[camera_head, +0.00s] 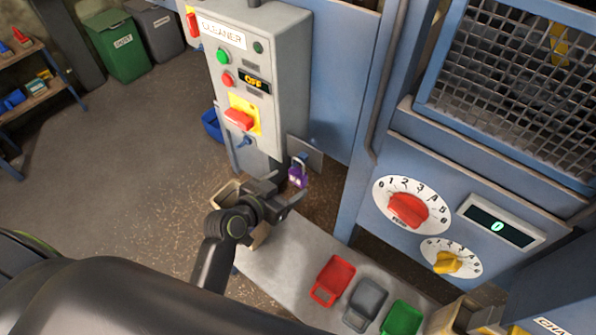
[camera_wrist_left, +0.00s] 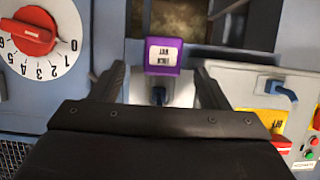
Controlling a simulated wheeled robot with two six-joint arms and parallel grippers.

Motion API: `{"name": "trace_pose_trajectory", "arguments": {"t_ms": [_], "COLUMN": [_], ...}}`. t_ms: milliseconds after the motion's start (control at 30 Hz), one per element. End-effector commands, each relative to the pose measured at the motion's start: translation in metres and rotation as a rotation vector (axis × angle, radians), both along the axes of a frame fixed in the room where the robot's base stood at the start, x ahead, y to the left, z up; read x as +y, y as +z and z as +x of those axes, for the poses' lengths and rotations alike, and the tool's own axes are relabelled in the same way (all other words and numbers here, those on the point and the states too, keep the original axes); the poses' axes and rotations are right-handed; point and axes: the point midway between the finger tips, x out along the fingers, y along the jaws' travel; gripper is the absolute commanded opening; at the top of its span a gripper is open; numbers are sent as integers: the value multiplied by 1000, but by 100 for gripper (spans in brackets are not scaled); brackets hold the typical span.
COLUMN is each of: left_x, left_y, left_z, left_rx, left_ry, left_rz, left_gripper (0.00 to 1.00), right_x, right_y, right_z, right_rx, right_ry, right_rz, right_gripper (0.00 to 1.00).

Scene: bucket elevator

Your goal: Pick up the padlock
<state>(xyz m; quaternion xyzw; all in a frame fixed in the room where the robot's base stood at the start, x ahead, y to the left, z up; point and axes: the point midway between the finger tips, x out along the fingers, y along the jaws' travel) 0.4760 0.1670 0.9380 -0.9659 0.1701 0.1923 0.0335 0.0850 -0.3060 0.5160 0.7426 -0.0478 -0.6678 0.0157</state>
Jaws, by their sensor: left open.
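The purple padlock (camera_head: 297,177) hangs by a pale shackle near a small grey plate beside the cleaner cabinet's lower right. My left gripper (camera_head: 288,187) is open, with its fingers pointing at the padlock from just in front and to its left. In the left wrist view the picture is upside down, and the padlock (camera_wrist_left: 164,55) with its white label shows between the two open fingertips, seemingly just beyond them. Whether the fingers touch it cannot be told. My right gripper is not in view.
The grey cleaner cabinet (camera_head: 262,95) stands left of the padlock, the blue machine panel with a red dial (camera_head: 408,210) to its right. Below is a pale bench (camera_head: 283,265) with red (camera_head: 333,280), grey (camera_head: 366,304) and green (camera_head: 402,319) buckets. A cardboard box (camera_head: 226,193) sits behind my gripper.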

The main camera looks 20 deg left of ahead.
Motion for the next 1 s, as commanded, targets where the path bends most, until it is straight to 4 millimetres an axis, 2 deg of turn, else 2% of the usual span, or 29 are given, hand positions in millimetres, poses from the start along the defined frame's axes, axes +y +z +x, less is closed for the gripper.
{"name": "trace_pose_trajectory", "arguments": {"t_ms": [300,700,1000], "left_x": [-5,-15,-16], "left_y": [-6,-24,-27], "left_z": [15,51,55], "left_rx": [0,0,0], "left_ry": [0,0,1], "left_rz": [1,0,1], "left_gripper": [69,69,69], "right_x": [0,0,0], "right_y": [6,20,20], "right_z": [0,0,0], "right_rx": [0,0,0], "right_ry": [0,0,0], "right_rz": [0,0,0], "right_gripper": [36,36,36]}}
